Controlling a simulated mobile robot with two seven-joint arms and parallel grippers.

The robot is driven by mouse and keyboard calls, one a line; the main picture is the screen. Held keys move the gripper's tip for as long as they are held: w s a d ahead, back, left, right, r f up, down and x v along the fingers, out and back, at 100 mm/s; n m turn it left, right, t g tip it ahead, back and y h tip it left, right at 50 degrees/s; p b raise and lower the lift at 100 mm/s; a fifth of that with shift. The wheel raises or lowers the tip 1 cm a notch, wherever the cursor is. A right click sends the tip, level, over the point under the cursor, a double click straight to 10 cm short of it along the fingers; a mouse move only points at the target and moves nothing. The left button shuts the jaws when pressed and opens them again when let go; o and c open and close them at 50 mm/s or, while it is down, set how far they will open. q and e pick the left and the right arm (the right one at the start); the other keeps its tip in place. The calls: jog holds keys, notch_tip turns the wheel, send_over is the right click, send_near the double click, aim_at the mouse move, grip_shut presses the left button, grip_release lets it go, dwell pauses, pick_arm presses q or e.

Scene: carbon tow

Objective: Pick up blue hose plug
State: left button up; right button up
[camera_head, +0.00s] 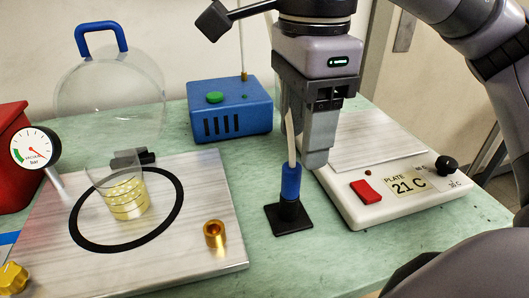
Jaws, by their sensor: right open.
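The blue hose plug (291,182) stands upright in a small black stand (289,218) on the green table, near the middle of the head view. A pale hose (291,135) rises from its top, beside the gripper fingers. My right gripper (311,160) points down from above, its fingertips just above and right of the plug. It is open; the view does not clearly show whether a finger touches the hose. Part of the hose is hidden behind the gripper. My left gripper is not in view.
A blue pump box (231,112) stands behind. A hot plate (395,195) reading 21 C is close on the right. A metal plate (190,258) with a black ring, beaker (126,200) and brass port (214,234) lies left. A clear dome (110,90) stands behind it.

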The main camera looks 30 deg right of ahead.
aim_at(292, 166)
jog(key=shift+w, duration=0.35)
jog(key=shift+w+f, duration=0.1)
jog(key=shift+f, duration=0.25)
notch_tip(292, 166, down, 5)
jog(key=shift+a+f+b, duration=0.1)
jog(key=shift+f+b, duration=0.1)
jog(key=shift+b, duration=0.35)
jog(key=shift+f, duration=0.5)
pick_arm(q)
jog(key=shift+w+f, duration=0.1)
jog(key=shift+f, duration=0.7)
pick_arm(e)
jog(key=shift+w, duration=0.1)
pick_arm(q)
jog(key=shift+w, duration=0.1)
pick_arm(e)
grip_shut()
